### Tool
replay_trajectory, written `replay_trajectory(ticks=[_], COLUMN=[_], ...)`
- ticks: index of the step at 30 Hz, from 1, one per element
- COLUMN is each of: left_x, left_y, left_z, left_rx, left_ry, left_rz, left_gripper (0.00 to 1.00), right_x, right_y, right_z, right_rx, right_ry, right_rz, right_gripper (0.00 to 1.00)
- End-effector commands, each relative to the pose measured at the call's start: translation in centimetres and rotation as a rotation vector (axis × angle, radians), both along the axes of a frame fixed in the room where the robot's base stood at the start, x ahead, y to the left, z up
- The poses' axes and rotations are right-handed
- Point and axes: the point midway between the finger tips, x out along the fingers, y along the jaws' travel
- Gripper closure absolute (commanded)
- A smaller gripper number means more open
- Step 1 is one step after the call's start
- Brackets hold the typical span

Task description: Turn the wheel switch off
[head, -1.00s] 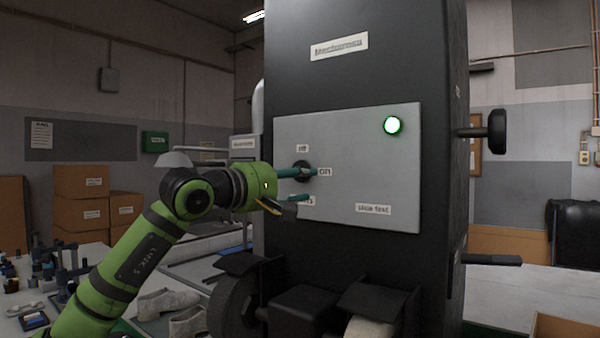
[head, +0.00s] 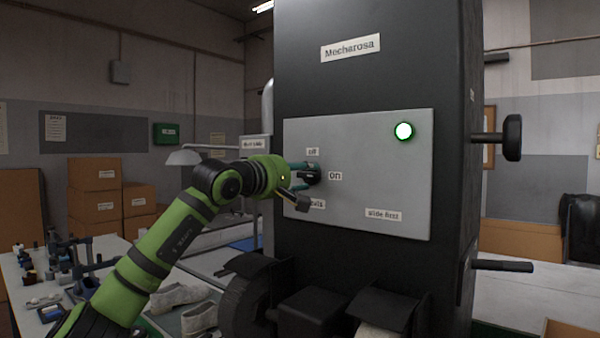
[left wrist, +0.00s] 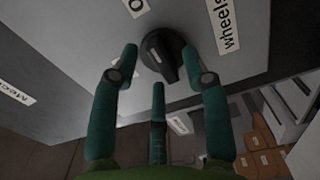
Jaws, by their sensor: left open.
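The wheel switch, a black round knob (head: 314,174), sits on the grey panel (head: 370,160) of a dark machine. Labels "off" (head: 312,152) above it and "on" (head: 335,176) to its right mark the positions. In the left wrist view the knob (left wrist: 164,52) has a raised ridge, and a "wheels" label (left wrist: 229,24) is beside it. My left gripper (head: 304,181) is open at the panel. Its teal fingers also show in the wrist view (left wrist: 160,66), spread around the knob; contact cannot be told. The ridge's exact setting is unclear. My right gripper is not visible.
A green lamp (head: 404,131) glows on the panel above a "slide first" label (head: 383,213). A black side knob (head: 511,138) sticks out right. Dark guards and a wheel (head: 245,303) project below the panel. Pale shoe lasts (head: 180,297) lie on the left table.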

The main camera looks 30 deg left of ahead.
Motion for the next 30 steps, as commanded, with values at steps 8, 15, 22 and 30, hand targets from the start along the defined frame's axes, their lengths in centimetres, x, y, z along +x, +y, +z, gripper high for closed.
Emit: replay_trajectory(ticks=[8, 15, 22, 30], left_x=[0.0, 0.0, 0.0, 0.1], left_y=[0.0, -0.1, -0.1, 0.0], left_z=[0.0, 0.0, -0.1, -0.1], left_rx=[-0.001, -0.019, -0.114, -0.339], left_ry=[0.000, 0.000, 0.007, 0.025], left_rz=[-0.001, -0.002, -0.003, -0.004], left_gripper=[1.00, 1.00, 1.00, 1.00], right_x=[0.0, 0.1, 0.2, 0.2], right_y=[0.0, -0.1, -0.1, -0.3], right_z=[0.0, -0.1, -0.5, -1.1], right_rx=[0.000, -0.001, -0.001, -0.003], right_ry=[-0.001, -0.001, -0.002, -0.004], right_rz=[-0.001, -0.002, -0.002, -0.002], right_gripper=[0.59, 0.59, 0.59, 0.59])
